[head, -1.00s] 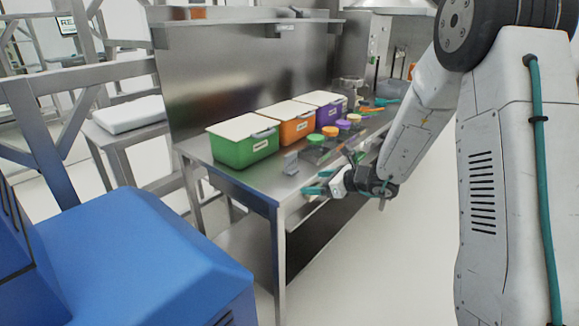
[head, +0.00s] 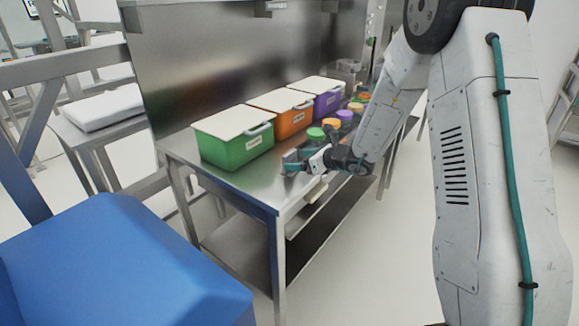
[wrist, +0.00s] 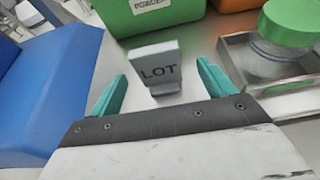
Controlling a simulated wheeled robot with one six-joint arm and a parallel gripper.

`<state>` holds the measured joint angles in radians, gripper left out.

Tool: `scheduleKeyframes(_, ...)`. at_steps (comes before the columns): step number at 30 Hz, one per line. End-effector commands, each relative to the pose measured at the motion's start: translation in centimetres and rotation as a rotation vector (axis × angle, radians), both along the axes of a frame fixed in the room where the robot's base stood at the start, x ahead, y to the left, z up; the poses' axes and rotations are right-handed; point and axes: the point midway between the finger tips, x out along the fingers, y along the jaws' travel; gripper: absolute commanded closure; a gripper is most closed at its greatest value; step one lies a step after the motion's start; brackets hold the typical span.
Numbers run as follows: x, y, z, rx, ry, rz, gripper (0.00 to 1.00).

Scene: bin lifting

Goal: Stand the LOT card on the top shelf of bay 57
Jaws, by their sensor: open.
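The LOT card (wrist: 158,66) is a small grey upright plate on a foot, with "LOT" facing me, standing on the steel bench (head: 185,150). In the wrist view my gripper (wrist: 162,76) is open, with one teal finger on each side of the card and gaps on both sides. In the head view my gripper (head: 292,164) is at the bench's front edge and largely hides the card. A steel shelf (head: 195,4) runs along the top of the back panel. I cannot read any bay number.
Green (head: 232,140), orange (head: 285,118) and purple (head: 325,98) lidded bins stand along the bench behind the card. A green-lidded jar (wrist: 285,30) sits in a metal tray (wrist: 235,65) to the card's right. A blue block-shaped body (head: 120,260) fills the lower left.

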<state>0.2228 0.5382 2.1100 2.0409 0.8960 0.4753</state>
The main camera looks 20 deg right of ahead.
Motion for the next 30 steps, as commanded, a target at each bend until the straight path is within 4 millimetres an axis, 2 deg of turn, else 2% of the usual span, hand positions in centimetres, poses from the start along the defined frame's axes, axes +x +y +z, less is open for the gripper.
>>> scheduleKeyframes(10, 3.1, 2.5, -2.1, -0.001, 0.0, 0.0, 0.18)
scheduleKeyframes(17, 3.4, 2.5, -2.1, 0.0, 0.0, -0.003, 0.18)
scheduleKeyframes(18, 3.4, 2.5, -2.1, 0.0, 0.0, -0.003, 0.24)
scheduleKeyframes(23, 3.4, 2.5, -2.1, -0.001, -0.001, -0.003, 0.68)
scheduleKeyframes(25, 3.4, 2.5, -2.1, -0.001, -0.001, -0.003, 0.68)
scheduleKeyframes(26, 3.4, 2.5, -2.1, -0.001, -0.001, -0.003, 0.72)
scheduleKeyframes(30, 3.4, 2.5, -2.1, -0.001, -0.001, -0.003, 0.72)
